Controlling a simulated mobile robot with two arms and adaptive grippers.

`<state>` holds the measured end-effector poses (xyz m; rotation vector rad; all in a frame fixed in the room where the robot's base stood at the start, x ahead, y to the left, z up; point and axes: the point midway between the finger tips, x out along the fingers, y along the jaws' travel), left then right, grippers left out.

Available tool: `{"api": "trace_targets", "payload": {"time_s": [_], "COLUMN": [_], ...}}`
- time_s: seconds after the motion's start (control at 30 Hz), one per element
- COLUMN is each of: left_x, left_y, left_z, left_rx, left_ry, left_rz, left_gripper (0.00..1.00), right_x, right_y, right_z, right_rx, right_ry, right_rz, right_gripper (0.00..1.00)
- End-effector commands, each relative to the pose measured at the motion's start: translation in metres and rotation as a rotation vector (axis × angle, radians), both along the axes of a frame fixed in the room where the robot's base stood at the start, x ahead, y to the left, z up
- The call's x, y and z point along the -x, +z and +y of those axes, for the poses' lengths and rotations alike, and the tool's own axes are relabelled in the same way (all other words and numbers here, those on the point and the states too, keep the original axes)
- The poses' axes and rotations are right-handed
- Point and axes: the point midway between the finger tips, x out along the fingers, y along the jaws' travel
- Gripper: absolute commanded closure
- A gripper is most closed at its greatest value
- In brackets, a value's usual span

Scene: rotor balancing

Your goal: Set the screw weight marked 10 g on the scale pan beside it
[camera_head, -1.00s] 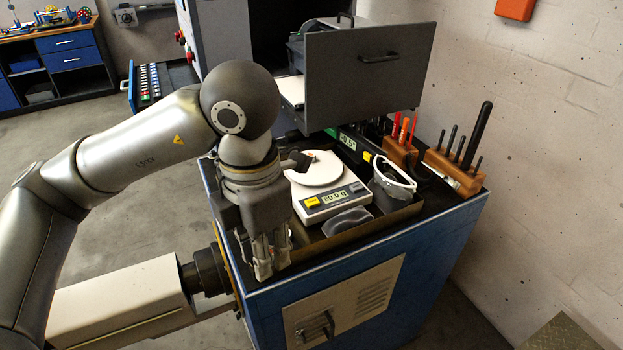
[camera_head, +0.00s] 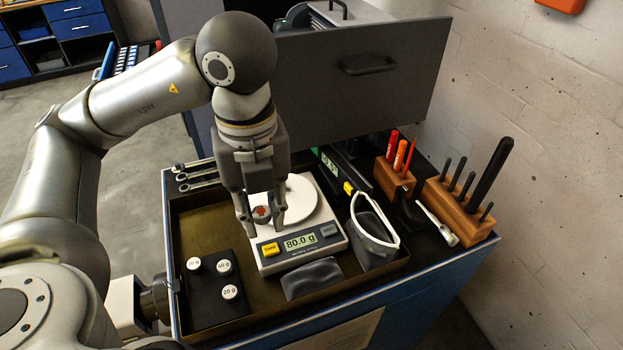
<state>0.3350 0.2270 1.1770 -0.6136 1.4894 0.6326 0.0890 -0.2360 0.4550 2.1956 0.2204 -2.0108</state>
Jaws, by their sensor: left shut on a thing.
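The kitchen-type scale (camera_head: 300,262) stands in the tray with a round white pan (camera_head: 306,203) and reads 80.0 g. My left gripper (camera_head: 262,224) points down at the pan's near left edge, shut on a small round screw weight (camera_head: 262,212) with a reddish spot. Its mark is not readable, and the fingers partly cover it. I cannot tell whether it touches the pan. Several white-topped weights sit on a black block left of the scale; one reads 50 g (camera_head: 224,267), one 20 g (camera_head: 230,292). My right gripper is not in view.
The tray (camera_head: 205,222) has bare floor at its back left. Wooden tool blocks (camera_head: 455,208) are further right. A grey open drawer front (camera_head: 360,75) rises behind.

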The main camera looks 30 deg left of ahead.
Motion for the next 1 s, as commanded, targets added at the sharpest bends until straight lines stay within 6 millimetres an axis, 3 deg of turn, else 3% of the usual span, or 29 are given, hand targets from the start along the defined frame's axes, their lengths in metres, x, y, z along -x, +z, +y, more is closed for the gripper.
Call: {"api": "trace_targets", "payload": {"time_s": [0.17, 0.6, 0.8, 1.0], "left_x": [-0.003, -0.090, -0.114, -0.124], "left_y": [-0.001, -0.052, -0.081, -0.094], "left_z": [0.006, 0.040, 0.049, 0.052], "left_rx": [-0.002, -0.004, -0.006, -0.004], "left_ry": [0.068, 0.072, 0.068, 0.068], "left_rz": [0.002, 0.009, 0.003, 0.004], "left_gripper": [0.86, 0.86, 0.86, 0.86], "right_x": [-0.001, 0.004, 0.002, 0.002], "right_y": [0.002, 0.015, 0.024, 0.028], "right_z": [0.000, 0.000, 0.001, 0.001], "right_rx": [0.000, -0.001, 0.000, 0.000], "right_ry": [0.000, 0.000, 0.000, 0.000], "right_rz": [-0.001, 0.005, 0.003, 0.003], "right_gripper": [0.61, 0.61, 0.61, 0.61]}}
